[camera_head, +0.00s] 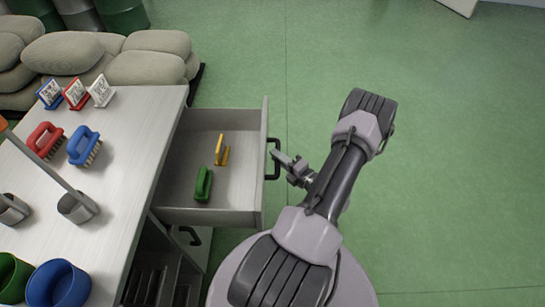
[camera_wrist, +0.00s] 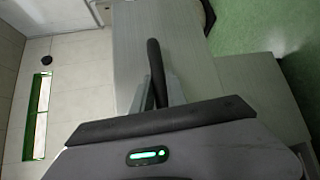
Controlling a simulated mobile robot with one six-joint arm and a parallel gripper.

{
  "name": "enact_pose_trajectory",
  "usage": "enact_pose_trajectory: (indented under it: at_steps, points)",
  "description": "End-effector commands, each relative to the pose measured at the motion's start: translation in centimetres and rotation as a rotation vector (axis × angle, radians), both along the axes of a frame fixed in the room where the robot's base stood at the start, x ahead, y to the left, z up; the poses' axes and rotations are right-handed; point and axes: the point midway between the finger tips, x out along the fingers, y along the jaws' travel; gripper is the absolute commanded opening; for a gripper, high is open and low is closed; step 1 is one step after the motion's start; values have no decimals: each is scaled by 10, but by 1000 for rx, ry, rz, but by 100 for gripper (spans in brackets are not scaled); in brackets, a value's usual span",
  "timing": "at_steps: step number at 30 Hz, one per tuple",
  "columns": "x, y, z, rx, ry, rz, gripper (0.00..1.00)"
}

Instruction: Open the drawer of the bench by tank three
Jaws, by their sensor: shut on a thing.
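The bench (camera_head: 125,175) has a pale top and stands at the left of the head view. Its upper drawer (camera_head: 232,212) is pulled out far to the right, so its inside shows. In it are a green brush-like item (camera_head: 203,184) and a yellow one (camera_head: 222,150). The dark bar handle (camera_head: 273,172) is on the drawer's front. My gripper (camera_head: 279,159) is at the handle from the right. In the wrist view its fingers (camera_wrist: 160,92) are shut on the handle (camera_wrist: 155,60). No tank label is readable.
Brushes, including a red one (camera_head: 45,140) and a blue one (camera_head: 84,146), stand on the bench top with small signs, metal cups and buckets, one blue (camera_head: 58,284). Sacks (camera_head: 148,66) are piled behind the bench. Green floor (camera_head: 450,150) at the right is clear.

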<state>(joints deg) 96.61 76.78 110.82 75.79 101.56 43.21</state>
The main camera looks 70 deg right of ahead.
Motion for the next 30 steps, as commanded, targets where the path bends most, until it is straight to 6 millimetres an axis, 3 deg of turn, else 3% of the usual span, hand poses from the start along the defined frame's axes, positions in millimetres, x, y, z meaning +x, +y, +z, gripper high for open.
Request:
enact_pose_trajectory:
  at_steps: [9,10,13,23,26,30]
  points:
    - [-1,-2,1,-3,0,-3,0]
    - [-1,-2,1,-3,0,-3,20]
    - [-1,-2,1,-3,0,-3,40]
    - [-2,0,1,0,0,-2,40]
    - [-12,3,3,-1,1,-5,40]
    - [-44,15,9,1,0,-8,40]
